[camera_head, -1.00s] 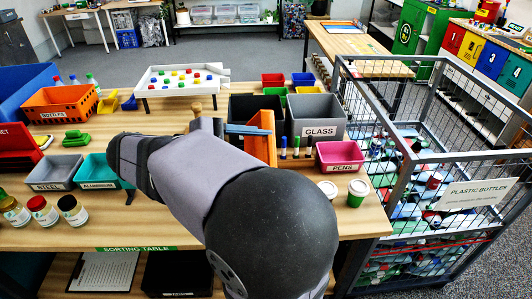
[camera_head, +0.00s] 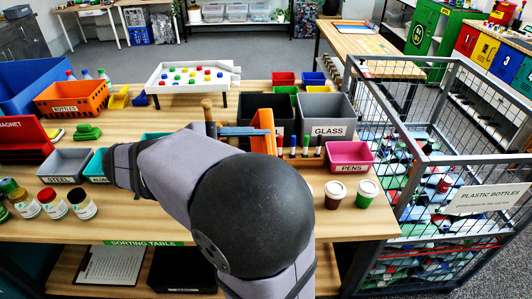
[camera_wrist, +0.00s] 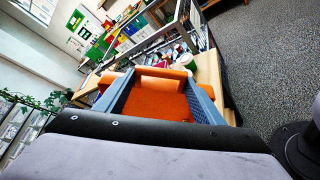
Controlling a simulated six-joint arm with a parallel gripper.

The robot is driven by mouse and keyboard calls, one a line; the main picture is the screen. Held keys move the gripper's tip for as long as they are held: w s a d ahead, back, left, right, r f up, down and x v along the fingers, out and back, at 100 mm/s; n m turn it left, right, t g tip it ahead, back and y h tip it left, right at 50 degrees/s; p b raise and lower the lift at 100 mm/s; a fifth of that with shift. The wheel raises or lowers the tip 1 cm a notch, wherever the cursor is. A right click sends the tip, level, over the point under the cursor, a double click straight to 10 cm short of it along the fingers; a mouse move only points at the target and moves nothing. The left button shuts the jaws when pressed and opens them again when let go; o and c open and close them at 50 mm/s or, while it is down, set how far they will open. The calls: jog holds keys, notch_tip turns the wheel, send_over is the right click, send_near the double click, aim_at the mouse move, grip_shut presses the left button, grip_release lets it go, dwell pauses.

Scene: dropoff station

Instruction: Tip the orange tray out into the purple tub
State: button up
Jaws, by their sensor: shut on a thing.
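My gripper (camera_wrist: 160,82) is shut on the orange tray (camera_wrist: 158,105), with a blue finger on either side of it in the wrist view. In the head view the orange tray (camera_head: 263,131) is seen steeply tilted, raised in front of the black and grey bins, and my arm partly covers it. I see no contents in the tray. No clearly purple tub shows; a pink-magenta tub labelled PENS (camera_head: 350,168) stands to the right of the tray. My arm hides part of the table.
A grey bin labelled GLASS (camera_head: 328,130) and a black bin (camera_head: 283,103) stand behind the tray. Two lidded cups (camera_head: 350,193) stand near the front edge. Upright pens are beside the tray. A wire cage (camera_head: 470,160) bounds the right side.

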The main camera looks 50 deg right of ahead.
jog(key=shift+w+a+f+h, duration=0.15)
jog(key=shift+w+a+h, duration=0.5)
jog(key=shift+a, duration=0.3)
jog(key=shift+w+f, duration=0.1)
